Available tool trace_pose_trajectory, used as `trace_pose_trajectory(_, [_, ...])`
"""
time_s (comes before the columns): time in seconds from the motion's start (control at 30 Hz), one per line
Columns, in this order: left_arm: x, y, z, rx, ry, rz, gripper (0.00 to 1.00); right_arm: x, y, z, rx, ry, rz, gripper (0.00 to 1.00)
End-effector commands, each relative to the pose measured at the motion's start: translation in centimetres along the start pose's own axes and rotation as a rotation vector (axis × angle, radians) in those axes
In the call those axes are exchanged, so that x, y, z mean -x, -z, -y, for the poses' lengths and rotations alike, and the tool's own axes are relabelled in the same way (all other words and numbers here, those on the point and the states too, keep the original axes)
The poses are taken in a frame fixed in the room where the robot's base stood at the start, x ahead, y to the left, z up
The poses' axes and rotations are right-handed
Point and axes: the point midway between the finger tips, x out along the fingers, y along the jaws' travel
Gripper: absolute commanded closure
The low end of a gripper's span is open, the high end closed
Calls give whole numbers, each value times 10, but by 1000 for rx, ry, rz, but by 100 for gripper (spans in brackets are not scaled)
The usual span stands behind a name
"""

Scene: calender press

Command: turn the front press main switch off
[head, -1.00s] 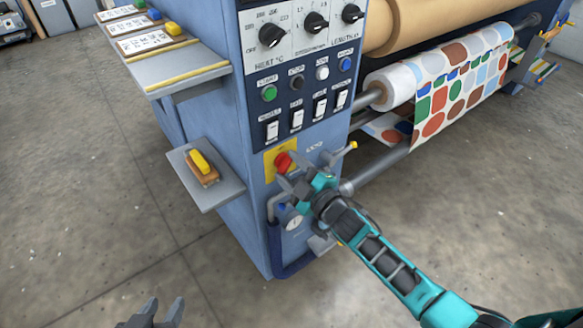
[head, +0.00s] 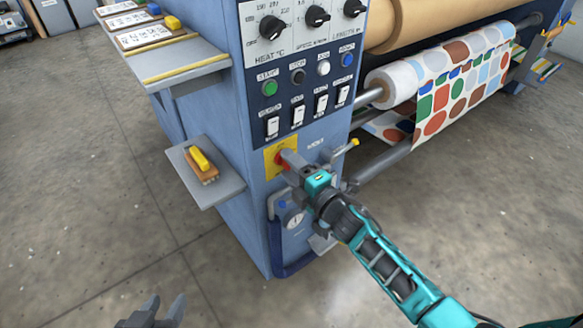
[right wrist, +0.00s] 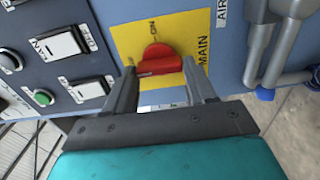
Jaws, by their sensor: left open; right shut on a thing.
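The press main switch is a red rotary knob (right wrist: 160,60) on a yellow plate (right wrist: 125,38) marked ON and MAIN. In the head view the red knob (head: 280,160) is mostly covered by my right gripper (head: 286,158), which is at the lower part of the press's front panel. In the right wrist view my right gripper (right wrist: 161,72) has one finger on each side of the knob and is shut on it. The knob's exact setting is hard to tell. My left gripper (head: 164,305) is open and empty at the bottom edge, far from the switch.
Rocker switches (head: 297,116), push buttons and black dials (head: 272,28) sit above the switch. A pressure gauge (head: 295,220) and pipes are below it. A side shelf (head: 185,190) holds a yellow-handled brush (head: 201,161). Patterned fabric (head: 450,85) hangs at the right. Open floor lies left.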

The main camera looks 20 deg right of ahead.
Motion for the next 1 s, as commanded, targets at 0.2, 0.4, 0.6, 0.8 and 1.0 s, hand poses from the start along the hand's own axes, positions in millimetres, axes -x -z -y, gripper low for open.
trace_pose_trajectory(0.2, [0,3,0,-1,-1,-8,57,0,0,1,18,2,0,75])
trace_pose_trajectory(0.4, [0,3,0,-5,-2,-7,57,0,0,1,20,2,0,75])
trace_pose_trajectory(0.6, [0,2,0,-8,-2,-7,57,0,0,1,19,2,0,35])
trace_pose_trajectory(0.8, [0,1,1,-8,-2,-4,57,0,0,0,17,1,0,19])
trace_pose_trajectory(1.0, [0,-1,1,-8,-1,-1,57,1,0,0,16,1,0,19])
